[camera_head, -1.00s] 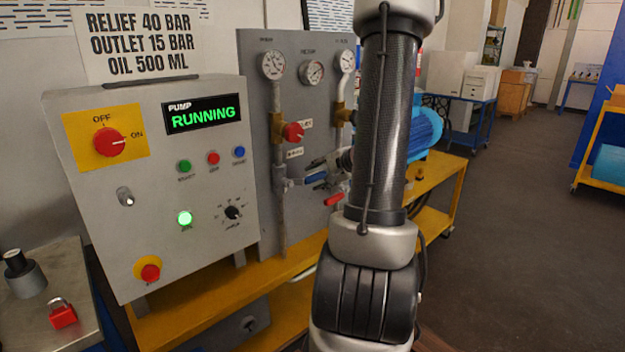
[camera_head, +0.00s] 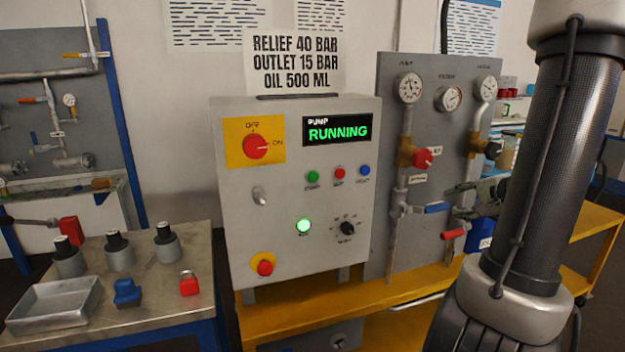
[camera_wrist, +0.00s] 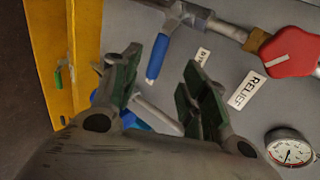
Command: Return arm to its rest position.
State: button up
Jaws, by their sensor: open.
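My gripper (camera_head: 484,197) is partly hidden behind my arm at the right of the head view. It is in front of the grey gauge panel, to the right of a blue valve lever (camera_head: 437,208). In the wrist view my gripper (camera_wrist: 160,86) has its two green-padded fingers well apart, with nothing held between them. The blue lever (camera_wrist: 157,58) shows beyond the fingertips; I cannot tell the exact gap. A red knob (camera_wrist: 290,52) with a RELIEF label is at the upper right there.
The pump control box (camera_head: 290,225) reads RUNNING, its selector (camera_head: 256,146) at ON. The gauge panel (camera_head: 375,240) carries gauges, pipes and a red lever (camera_head: 453,234). A side table (camera_head: 150,315) at left holds a tray (camera_head: 55,302), a red padlock (camera_head: 189,284) and several small items.

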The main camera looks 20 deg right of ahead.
jog(key=s+a+f+n+g+y, duration=0.25)
jog(key=s+a+n+g, duration=0.35)
jog(key=s+a, duration=0.55)
jog(key=s+a+r+n+h, duration=0.2)
jog(key=a+r+n, duration=0.7)
jog(key=r+n, duration=0.2)
jog(key=shift+s+n+g+h, duration=0.15)
jog(key=shift+n+g+h, duration=0.15)
jog(key=shift+g+h, duration=0.1)
jog(key=shift+d, duration=0.1)
